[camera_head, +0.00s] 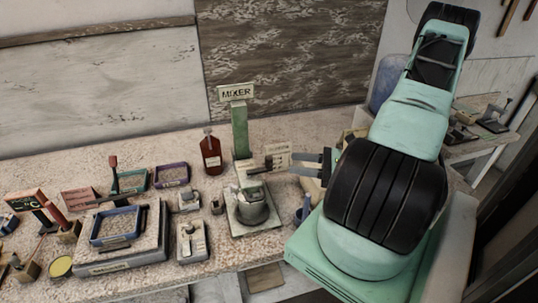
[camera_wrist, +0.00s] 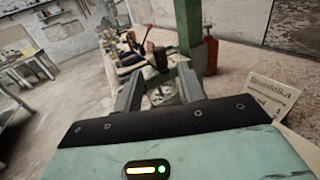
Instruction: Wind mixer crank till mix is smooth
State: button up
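The mixer stands mid-table in the head view, with a green post (camera_head: 240,132) under a "MIXER" sign (camera_head: 236,92). A grey metal bowl (camera_head: 252,208) stands at its foot. What looks like the dark crank handle (camera_head: 268,164) sticks out above the bowl; the mix inside is too small to judge. My gripper (camera_head: 297,164) is right of the handle, its fingers pointing left at it, apart and empty. In the wrist view the fingers of my gripper (camera_wrist: 161,84) are spread, with a dark block (camera_wrist: 157,57), probably the handle, ahead between them.
A red bottle (camera_head: 211,154) stands behind and left of the mixer. A paper card (camera_head: 277,156) stands close behind the fingertips. A blue-rimmed tray (camera_head: 115,226), a scale-like device (camera_head: 192,241) and small tools crowd the left of the table (camera_head: 215,265).

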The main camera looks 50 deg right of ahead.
aim_at(269, 167)
jog(key=p+x, duration=0.2)
jog(key=x, duration=0.6)
jog(key=shift+w+a, duration=0.15)
jog(key=shift+w, duration=0.15)
grip_shut()
